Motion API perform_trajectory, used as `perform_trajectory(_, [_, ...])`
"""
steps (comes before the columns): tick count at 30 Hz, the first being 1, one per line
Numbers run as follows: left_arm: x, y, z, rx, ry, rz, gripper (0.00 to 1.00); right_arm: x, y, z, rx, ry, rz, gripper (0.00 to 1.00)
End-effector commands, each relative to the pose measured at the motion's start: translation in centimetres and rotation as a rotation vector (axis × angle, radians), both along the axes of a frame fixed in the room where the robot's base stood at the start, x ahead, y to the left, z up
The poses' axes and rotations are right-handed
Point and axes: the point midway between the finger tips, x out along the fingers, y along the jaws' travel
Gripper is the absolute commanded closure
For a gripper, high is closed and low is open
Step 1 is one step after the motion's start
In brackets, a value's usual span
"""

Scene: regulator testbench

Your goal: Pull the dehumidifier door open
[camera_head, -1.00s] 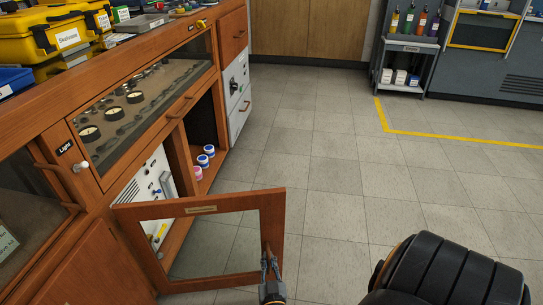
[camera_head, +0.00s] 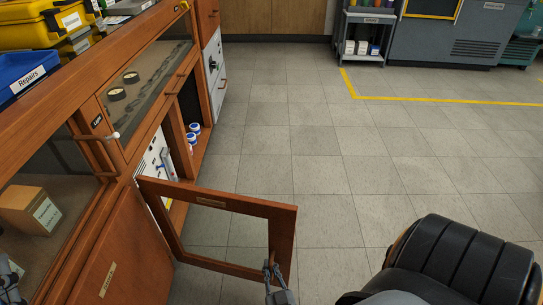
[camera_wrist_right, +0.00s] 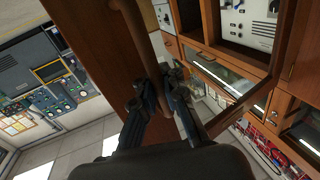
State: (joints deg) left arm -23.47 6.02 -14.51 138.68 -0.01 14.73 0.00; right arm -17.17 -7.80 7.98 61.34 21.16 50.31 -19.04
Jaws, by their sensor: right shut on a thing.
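The dehumidifier door (camera_head: 284,241) is a wooden frame with a glass pane and a small label on its top rail. It stands swung out from the cabinet, its free edge toward me, in the head view. My right gripper (camera_head: 272,270) is at that free edge, shut on the wooden door handle (camera_wrist_right: 155,50). In the right wrist view, the two dark fingers of the right gripper (camera_wrist_right: 160,95) are on either side of the handle. Part of my left gripper (camera_head: 9,276) shows at the lower left edge, and its fingertips are cut off.
The wooden cabinet (camera_head: 110,235) runs along the left, with a white panel (camera_head: 154,160) and small jars (camera_head: 193,134) inside the opening. A blue bin (camera_head: 30,75) sits on top. Tiled floor (camera_head: 330,180) is free right of the door. A grey cart (camera_head: 365,35) stands far back.

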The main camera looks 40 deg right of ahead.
Motion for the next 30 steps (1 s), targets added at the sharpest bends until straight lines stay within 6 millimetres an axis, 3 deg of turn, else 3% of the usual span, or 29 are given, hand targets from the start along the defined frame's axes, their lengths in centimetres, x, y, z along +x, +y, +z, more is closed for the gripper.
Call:
perform_trajectory(10, [0.05,0.01,-0.04,0.002,0.004,0.001,0.60,-0.68,-0.59,-0.17,-0.004,0.004,-0.013,1.00])
perform_trajectory(12, [0.05,0.01,-0.04,0.002,0.004,0.001,0.60,-0.69,-0.61,-0.17,-0.004,0.004,-0.013,0.82])
perform_trajectory(15, [0.05,0.02,-0.05,0.002,0.004,0.001,0.60,-0.61,-0.54,-0.18,-0.004,0.004,-0.011,0.67])
perform_trajectory(25, [-0.02,-0.03,-0.02,0.000,0.000,-0.001,0.60,-0.26,-0.32,-0.11,-0.001,0.002,-0.006,0.67])
perform_trajectory(30, [0.00,-0.02,-0.33,0.000,0.001,-0.001,0.60,0.27,-1.25,-0.13,-0.003,0.000,-0.015,0.67])
